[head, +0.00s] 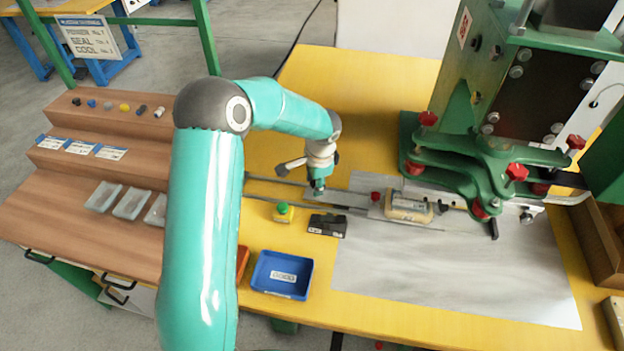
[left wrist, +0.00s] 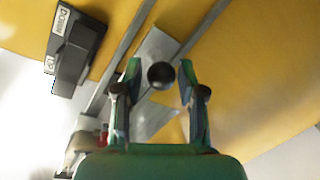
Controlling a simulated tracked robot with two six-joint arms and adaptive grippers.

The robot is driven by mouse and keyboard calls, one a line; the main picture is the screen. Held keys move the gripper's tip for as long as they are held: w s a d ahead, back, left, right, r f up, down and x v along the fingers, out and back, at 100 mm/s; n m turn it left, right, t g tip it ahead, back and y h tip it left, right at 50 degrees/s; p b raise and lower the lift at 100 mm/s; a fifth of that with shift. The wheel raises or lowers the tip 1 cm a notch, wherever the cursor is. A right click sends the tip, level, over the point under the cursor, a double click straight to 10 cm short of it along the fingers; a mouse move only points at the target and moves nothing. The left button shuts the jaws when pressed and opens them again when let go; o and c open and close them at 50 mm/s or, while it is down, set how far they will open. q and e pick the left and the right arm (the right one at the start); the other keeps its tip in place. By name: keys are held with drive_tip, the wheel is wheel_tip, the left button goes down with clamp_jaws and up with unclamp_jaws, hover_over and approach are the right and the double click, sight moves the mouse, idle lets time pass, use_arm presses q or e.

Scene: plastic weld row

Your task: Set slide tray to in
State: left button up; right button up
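The slide tray shows in the left wrist view as a narrow grey metal plate (left wrist: 157,45) with a round black knob (left wrist: 161,76). In the head view, two metal rails (head: 268,181) run from the left toward the green press (head: 490,120); a pale block with a yellow label (head: 408,208) sits at the press end. My left gripper (head: 318,188) is low over the rails. In the left wrist view its fingers (left wrist: 160,70) are open, one on each side of the knob, with small gaps visible. The tray beneath the gripper is mostly hidden in the head view. My right gripper is out of view.
A black labelled box (head: 327,225), which also shows in the left wrist view (left wrist: 76,45), lies just in front of the rails. A green-yellow button (head: 283,211) and a blue bin (head: 282,275) stand nearby. The grey mat (head: 450,270) is clear in front.

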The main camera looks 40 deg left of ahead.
use_arm(q)
drive_tip(key=shift+o, duration=0.9)
drive_tip(key=shift+r, duration=0.1)
wheel_tip(320, 180, up, 11)
drive_tip(key=d, duration=0.2)
drive_tip(key=shift+s+r, duration=0.2)
drive_tip(key=shift+s, duration=0.25)
